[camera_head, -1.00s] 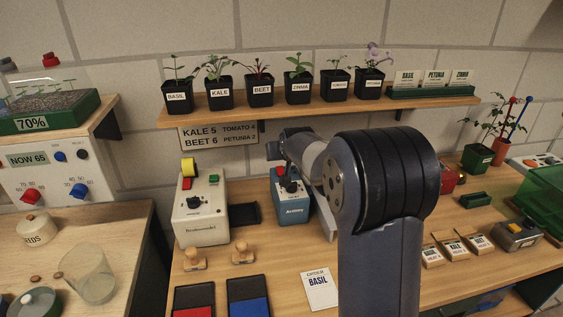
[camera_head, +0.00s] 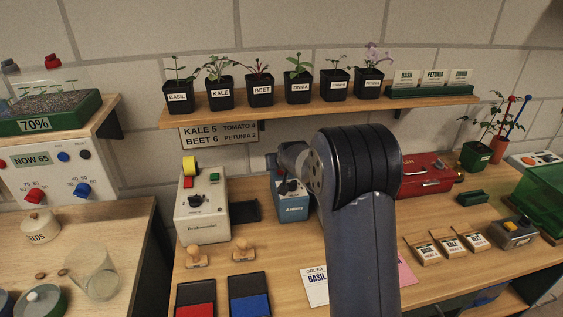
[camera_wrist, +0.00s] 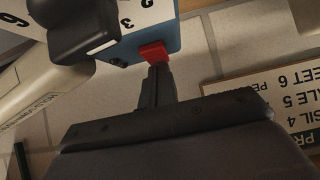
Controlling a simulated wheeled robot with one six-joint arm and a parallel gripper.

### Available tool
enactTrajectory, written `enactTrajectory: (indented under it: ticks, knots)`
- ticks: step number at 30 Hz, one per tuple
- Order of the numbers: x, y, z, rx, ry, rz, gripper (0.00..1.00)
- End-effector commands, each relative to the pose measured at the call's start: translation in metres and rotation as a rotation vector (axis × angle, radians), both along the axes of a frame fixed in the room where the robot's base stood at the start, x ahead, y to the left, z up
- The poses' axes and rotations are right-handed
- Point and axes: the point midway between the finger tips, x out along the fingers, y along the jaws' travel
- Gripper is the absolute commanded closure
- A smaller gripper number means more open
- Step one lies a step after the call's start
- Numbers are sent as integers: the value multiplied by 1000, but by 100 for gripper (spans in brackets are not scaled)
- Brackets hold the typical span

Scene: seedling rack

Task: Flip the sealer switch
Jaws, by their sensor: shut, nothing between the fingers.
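A blue box (camera_head: 292,208) with a dark dial stands on the bench, partly hidden by my arm. In the wrist view, which looks upside down, the blue box (camera_wrist: 163,35) shows printed numbers and a red switch (camera_wrist: 153,53) at its edge. My gripper (camera_wrist: 156,72) is shut and empty, its fingertips right at the red switch; I cannot tell whether they touch or which way the switch is set. In the head view my gripper (camera_head: 279,168) is over the back of the blue box, mostly hidden. I cannot read a sealer label.
A cream machine (camera_head: 202,213) with a yellow roll stands left of the blue box. A long red case (camera_head: 425,172) lies to the right, behind my arm. A shelf (camera_head: 300,99) with potted seedlings runs above. Stamps, ink pads and an order card (camera_head: 316,287) lie in front.

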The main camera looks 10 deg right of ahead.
Motion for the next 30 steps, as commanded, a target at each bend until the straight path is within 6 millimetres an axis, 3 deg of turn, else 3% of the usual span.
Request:
enactTrajectory:
  ticks: [30]
  knots:
    - [17, 0, 1, 0, 31, 0, 100]
